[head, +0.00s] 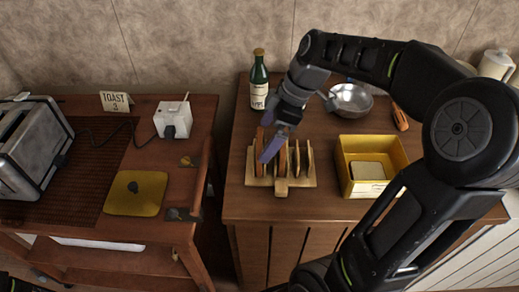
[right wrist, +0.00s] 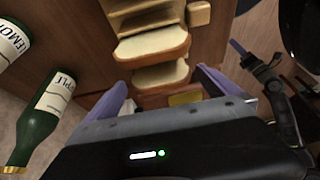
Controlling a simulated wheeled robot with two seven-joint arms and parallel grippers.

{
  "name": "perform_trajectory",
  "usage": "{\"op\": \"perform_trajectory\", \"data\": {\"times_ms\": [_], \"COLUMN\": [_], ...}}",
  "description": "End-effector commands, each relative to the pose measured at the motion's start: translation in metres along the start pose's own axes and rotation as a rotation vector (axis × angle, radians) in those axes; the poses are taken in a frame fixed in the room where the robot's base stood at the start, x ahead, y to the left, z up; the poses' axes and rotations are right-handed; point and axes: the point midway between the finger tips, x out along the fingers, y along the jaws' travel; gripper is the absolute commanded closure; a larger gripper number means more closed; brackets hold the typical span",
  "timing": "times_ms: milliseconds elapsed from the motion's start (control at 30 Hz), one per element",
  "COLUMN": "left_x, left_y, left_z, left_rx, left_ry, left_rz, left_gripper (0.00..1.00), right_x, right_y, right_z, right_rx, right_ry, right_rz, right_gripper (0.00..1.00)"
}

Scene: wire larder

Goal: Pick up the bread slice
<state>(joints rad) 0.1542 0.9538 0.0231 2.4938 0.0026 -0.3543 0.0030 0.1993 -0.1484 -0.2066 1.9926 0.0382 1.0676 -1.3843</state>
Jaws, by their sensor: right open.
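Bread slices (head: 283,160) stand on edge in a wooden rack (head: 306,181) on the right-hand table. They also show in the right wrist view, with one slice (right wrist: 160,75) nearest and roughly between the fingers. My right gripper (head: 267,139) is over the left part of the rack, its purple fingers apart (right wrist: 160,84). Whether a finger touches the slice, I cannot tell. A dark gripper with a purple finger, probably my left one (right wrist: 240,52), shows at the right of the right wrist view; its jaw opening is unclear.
A green bottle (head: 259,82) stands behind the rack; a second bottle (right wrist: 12,42) shows in the wrist view. A metal bowl (head: 350,100) and yellow box (head: 391,149) lie right.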

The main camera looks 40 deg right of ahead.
Motion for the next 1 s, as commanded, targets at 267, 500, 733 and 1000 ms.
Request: {"op": "perform_trajectory", "data": {"times_ms": [267,500,733,1000], "left_x": [-0.001,-0.012,-0.013,-0.012], "left_y": [0.000,0.004,0.004,0.004], "left_z": [0.000,0.001,0.002,0.002], "left_rx": [0.000,-0.002,-0.003,-0.003], "left_ry": [0.000,-0.003,-0.004,-0.004], "left_rz": [0.000,-0.004,-0.005,-0.005], "left_gripper": [0.61,0.61,0.61,0.61], "right_x": [0.002,0.030,0.052,0.052], "right_y": [0.000,-0.001,0.001,0.001], "right_z": [0.000,-0.001,0.000,0.000], "right_rx": [0.000,0.002,0.001,0.001], "right_ry": [0.000,-0.003,-0.001,-0.001], "right_rz": [-0.001,-0.006,0.000,0.001], "right_gripper": [0.00,0.00,0.00,0.00]}}
